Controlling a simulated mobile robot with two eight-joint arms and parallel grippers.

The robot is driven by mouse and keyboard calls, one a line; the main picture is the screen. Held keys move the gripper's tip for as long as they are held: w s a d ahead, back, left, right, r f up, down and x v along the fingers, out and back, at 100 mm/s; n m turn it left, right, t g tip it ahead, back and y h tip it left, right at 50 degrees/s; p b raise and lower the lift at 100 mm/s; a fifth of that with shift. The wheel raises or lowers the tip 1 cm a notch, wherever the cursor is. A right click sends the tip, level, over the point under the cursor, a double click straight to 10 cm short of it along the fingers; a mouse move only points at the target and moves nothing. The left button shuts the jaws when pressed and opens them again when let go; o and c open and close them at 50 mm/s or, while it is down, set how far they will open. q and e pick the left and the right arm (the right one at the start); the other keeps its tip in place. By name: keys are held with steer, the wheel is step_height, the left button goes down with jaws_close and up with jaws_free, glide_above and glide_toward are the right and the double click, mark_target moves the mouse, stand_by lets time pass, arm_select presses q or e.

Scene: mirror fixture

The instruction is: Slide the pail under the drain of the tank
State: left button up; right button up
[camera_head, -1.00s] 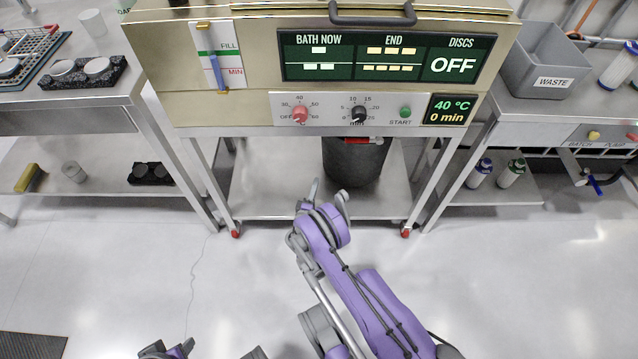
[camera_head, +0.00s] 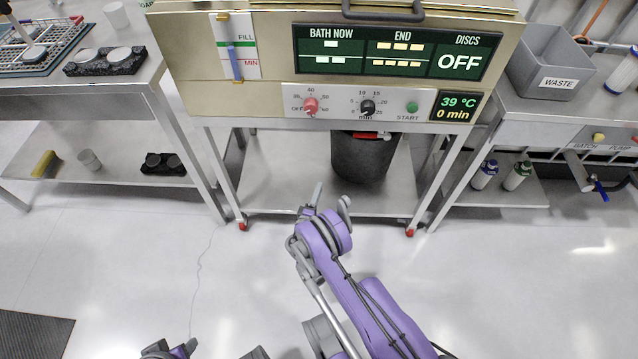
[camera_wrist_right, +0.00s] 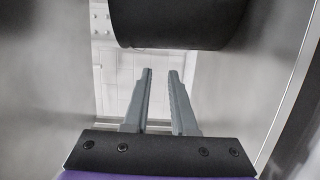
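The dark grey pail (camera_head: 362,158) stands on the lower shelf of the tank's stand, right of the shelf's middle; its top is partly hidden by the tank. In the right wrist view its dark body (camera_wrist_right: 178,22) fills the top, beyond the fingertips. The tank (camera_head: 270,90) is above, with a panel reading 39 °C. A red part, perhaps the drain, (camera_head: 370,135) shows just over the pail. My right gripper (camera_head: 330,197) is in front of the shelf, short of the pail; its fingers (camera_wrist_right: 161,75) are apart and empty. My left gripper (camera_head: 168,348) is at the bottom edge, its fingers unclear.
The lower shelf (camera_head: 275,185) is bare left of the pail. Stand legs with red feet (camera_head: 243,226) border it. A left bench (camera_head: 75,100) and a right bench with a waste bin (camera_head: 555,62) flank the tank. The floor in front is clear.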

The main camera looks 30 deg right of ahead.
steer(key=shift+o, duration=0.8)
step_height(320, 180, up, 7)
steer(key=w+m+g, duration=0.1)
steer(key=g, duration=0.1)
steer(key=shift+w+d+m+y, duration=0.3)
steer(key=shift+w+d+m, duration=0.1)
steer(key=s+a+r+m+g+y, duration=0.1)
steer(key=s+r+m+g+y, duration=0.1)
steer(key=s+r, duration=0.35)
steer(key=s+a+r+m+g+y, duration=0.1)
steer(key=s+r+m+g+y, duration=0.15)
steer(key=r, duration=0.65)
steer(key=s+a+r+y, duration=0.2)
steer(key=s+a, duration=0.2)
steer(key=s, duration=0.5)
steer(key=s+a+r+m+g+y, duration=0.1)
steer(key=s+a+r+y, duration=0.1)
steer(key=s, duration=0.7)
steer(key=s+a+r+m+y, duration=0.1)
steer(key=s+a+r+y, duration=0.1)
steer(key=s+a, duration=0.5)
steer(key=s+y, duration=0.1)
steer(key=s, duration=0.1)
steer(key=shift+s+r+y, duration=0.15)
steer(key=shift+s+y, duration=0.2)
steer(key=shift+w+a+g, duration=0.1)
steer(key=shift+g, duration=0.15)
